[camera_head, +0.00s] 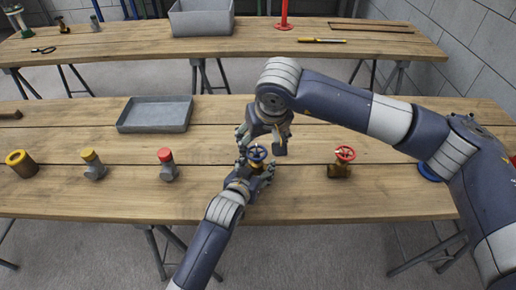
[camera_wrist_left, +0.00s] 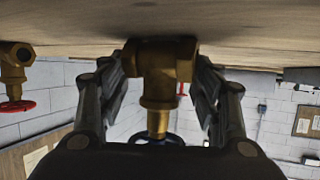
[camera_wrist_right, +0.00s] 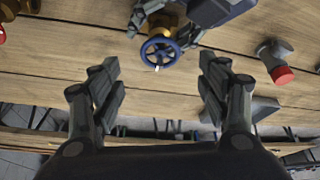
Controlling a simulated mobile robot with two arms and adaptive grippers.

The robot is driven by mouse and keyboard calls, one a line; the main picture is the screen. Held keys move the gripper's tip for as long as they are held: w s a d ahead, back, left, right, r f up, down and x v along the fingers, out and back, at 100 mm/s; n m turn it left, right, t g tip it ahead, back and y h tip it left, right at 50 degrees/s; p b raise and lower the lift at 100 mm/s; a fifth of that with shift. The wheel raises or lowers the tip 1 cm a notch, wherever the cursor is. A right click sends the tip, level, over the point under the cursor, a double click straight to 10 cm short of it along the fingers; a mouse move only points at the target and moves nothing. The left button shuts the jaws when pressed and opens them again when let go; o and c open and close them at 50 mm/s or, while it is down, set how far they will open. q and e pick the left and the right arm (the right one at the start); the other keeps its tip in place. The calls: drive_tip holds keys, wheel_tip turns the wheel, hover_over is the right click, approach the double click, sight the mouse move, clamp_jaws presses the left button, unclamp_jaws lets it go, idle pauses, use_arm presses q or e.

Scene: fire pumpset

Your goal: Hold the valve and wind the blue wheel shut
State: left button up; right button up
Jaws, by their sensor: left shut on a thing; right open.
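The brass valve with the blue wheel (camera_head: 257,153) stands on the near table. My left gripper (camera_head: 252,172) is shut on its brass body (camera_wrist_left: 165,65), with a finger on each side in the left wrist view. The blue wheel (camera_wrist_right: 160,51) faces the right wrist camera, above the space between the right fingers. My right gripper (camera_wrist_right: 160,85) is open and empty. In the head view it hangs just behind and right of the wheel, apart from it as far as I can tell. The wheel is mostly hidden in the left wrist view.
A brass valve with a red wheel (camera_head: 342,160) stands to the right. A red-capped fitting (camera_head: 167,164), a yellow-capped fitting (camera_head: 92,164) and a yellow ring-shaped part (camera_head: 21,163) stand to the left. A grey tray (camera_head: 127,128) lies behind them. A second table (camera_head: 130,45) stands farther back.

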sight(257, 152)
drive_tip(key=x, duration=0.6)
drive_tip(key=shift+w+a+f, duration=0.1)
drive_tip(key=shift+w+f, duration=0.05)
drive_tip(key=shift+f, duration=0.05)
drive_tip(key=c, duration=1.1)
